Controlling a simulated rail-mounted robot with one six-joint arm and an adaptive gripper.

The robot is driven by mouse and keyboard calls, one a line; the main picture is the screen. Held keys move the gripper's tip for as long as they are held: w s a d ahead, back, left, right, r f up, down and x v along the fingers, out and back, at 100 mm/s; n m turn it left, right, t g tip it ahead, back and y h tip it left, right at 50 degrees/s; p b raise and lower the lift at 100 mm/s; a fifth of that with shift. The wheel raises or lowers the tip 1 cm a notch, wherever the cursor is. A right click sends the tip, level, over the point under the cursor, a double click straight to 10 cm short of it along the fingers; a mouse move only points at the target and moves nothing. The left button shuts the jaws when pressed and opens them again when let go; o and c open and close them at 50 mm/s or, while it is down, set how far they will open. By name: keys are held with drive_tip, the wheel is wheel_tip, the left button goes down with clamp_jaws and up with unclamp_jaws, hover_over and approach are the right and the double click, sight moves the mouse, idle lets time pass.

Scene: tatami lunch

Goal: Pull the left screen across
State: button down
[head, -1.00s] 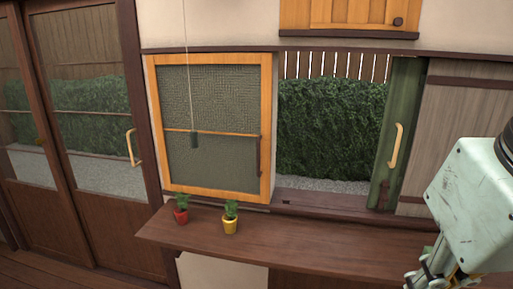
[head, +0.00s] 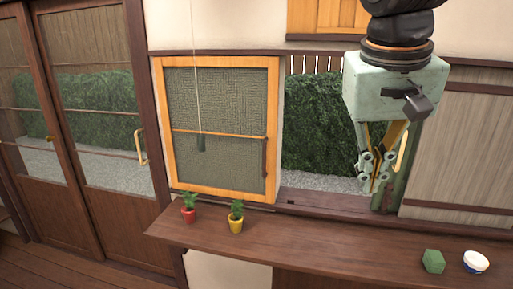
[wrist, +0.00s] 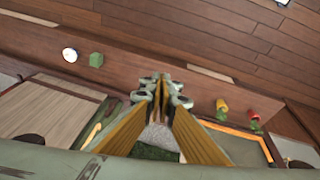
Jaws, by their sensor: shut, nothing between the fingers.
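The left screen (head: 218,105) is an orange-framed panel with grey-green mesh, covering the left part of the window opening. Its dark vertical handle (head: 264,158) is on its right side. In the wrist view, part of its orange frame (wrist: 236,129) shows at lower right. My gripper (head: 374,188) is shut and empty, pointing down in front of the right part of the opening, well right of the screen handle. In the wrist view, its fingertips (wrist: 161,86) are together above the sill area. A green panel with a pale handle (head: 403,152) is partly hidden behind my gripper.
A wooden counter (head: 330,240) runs below the window. It holds a red potted plant (head: 189,208), a yellow potted plant (head: 236,217), a green block (head: 433,261) and a white-and-blue cup (head: 475,262).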

drive_tip(key=w+a+r+h+p, duration=0.1)
drive_tip(key=w+a+p, duration=0.1)
drive_tip(key=w+a, duration=0.5)
drive_tip(key=w+a+p, duration=0.2)
drive_tip(key=w, duration=0.8)
drive_tip(key=w+a+r+h+p, duration=0.1)
drive_tip(key=w+a, duration=0.4)
drive_tip(key=w, duration=0.4)
drive_tip(key=w+a+f+h+p, duration=0.1)
drive_tip(key=w+a+f+p, duration=0.1)
drive_tip(key=w+a+f, duration=0.2)
drive_tip(key=w+a+f+t+h+p, duration=0.1)
drive_tip(key=w+a+f, duration=0.4)
drive_tip(key=w+a, duration=0.6)
drive_tip(key=a+p, duration=0.1)
drive_tip(key=a, duration=0.4)
drive_tip(key=shift+w+m+t, duration=0.25)
drive_tip(key=shift+m+t, duration=0.05)
drive_tip(key=shift+f, duration=0.1)
drive_tip(key=w+d+f, duration=0.4)
drive_tip(key=d+f, duration=0.3)
drive_tip(key=d, duration=0.1)
drive_tip(key=shift+d+f, duration=0.25)
drive_tip(key=shift+f, duration=0.15)
